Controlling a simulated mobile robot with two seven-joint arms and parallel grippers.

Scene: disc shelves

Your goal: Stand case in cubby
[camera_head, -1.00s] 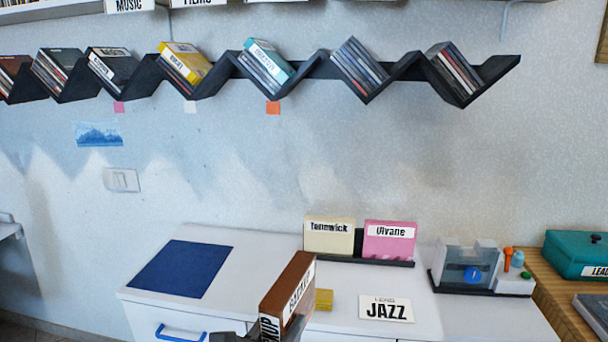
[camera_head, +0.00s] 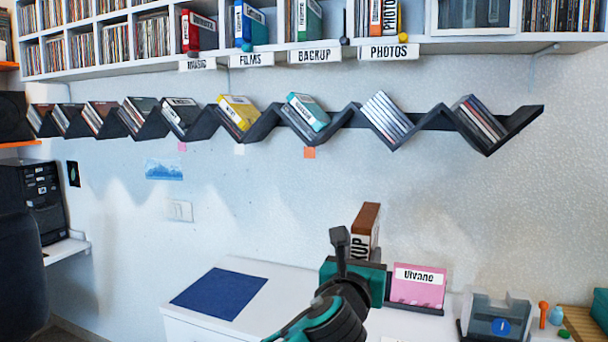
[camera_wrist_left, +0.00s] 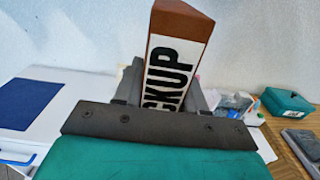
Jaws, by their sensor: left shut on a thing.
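My left gripper (camera_head: 358,258) is shut on a brown case (camera_head: 368,216). In the wrist view the case (camera_wrist_left: 184,25) stands up between the dark fingers (camera_wrist_left: 165,88). Its white label reads "...CKUP", the lower part hidden by the gripper. The case is above the white cabinet, in front of the wall and well below the cubbies. The upper shelf has cubbies with labels MUSIC (camera_head: 197,65), FILMS (camera_head: 250,59), BACKUP (camera_head: 315,56) and PHOTOS (camera_head: 389,52). Above the BACKUP label stands a green case (camera_head: 308,20); the cubby's top is cut off. My right gripper is out of view.
A dark zigzag shelf (camera_head: 340,121) with tilted cases runs between the cabinet and the cubbies. On the cabinet are a blue mat (camera_head: 220,292), a pink case (camera_head: 417,287) in a stand and a clear device (camera_head: 497,318). The mat is clear.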

